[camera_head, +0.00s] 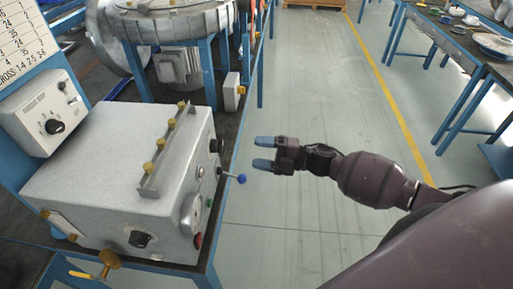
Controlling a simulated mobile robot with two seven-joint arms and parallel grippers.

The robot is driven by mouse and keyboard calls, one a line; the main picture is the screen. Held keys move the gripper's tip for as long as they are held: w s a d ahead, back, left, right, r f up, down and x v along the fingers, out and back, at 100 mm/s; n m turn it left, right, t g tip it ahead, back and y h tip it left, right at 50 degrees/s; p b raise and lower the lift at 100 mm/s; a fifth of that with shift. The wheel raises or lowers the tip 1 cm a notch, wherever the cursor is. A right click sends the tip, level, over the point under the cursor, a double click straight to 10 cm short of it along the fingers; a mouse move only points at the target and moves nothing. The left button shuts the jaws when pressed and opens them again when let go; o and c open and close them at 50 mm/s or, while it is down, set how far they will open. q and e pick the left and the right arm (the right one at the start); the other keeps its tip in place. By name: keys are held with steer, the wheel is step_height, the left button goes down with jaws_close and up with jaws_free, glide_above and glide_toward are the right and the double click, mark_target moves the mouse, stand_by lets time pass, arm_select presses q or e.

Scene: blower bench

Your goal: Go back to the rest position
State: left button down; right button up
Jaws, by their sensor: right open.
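My right gripper (264,153) reaches in from the right with two blue-grey fingertips that stand apart, with nothing between them. It hangs in front of the floor, just right of the bench edge, and appears apart from the grey machine box. The blue-knobbed lever (241,179) on the box's right side shows just below and left of the fingertips. The grey box (95,165) carries a rail with yellow knobs (160,168) on top. My left gripper is not in view.
The blue-framed bench (212,268) fills the left side. A blower with a motor (178,65) stands behind the box, and a control unit (45,115) is at the left. A second bench (465,50) with parts stands at upper right. The grey floor (320,70) between is clear.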

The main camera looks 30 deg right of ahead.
steer(key=shift+w, duration=0.1)
steer(key=s+d+f+m+h, duration=0.1)
steer(key=s+f+m+h, duration=0.7)
steer(key=s+m, duration=0.2)
steer(key=s+f+m+h, duration=0.7)
steer(key=s+m, duration=0.4)
steer(key=m, duration=0.4)
steer(key=shift+d+f+t+h, duration=0.4)
steer(key=shift+f, duration=0.2)
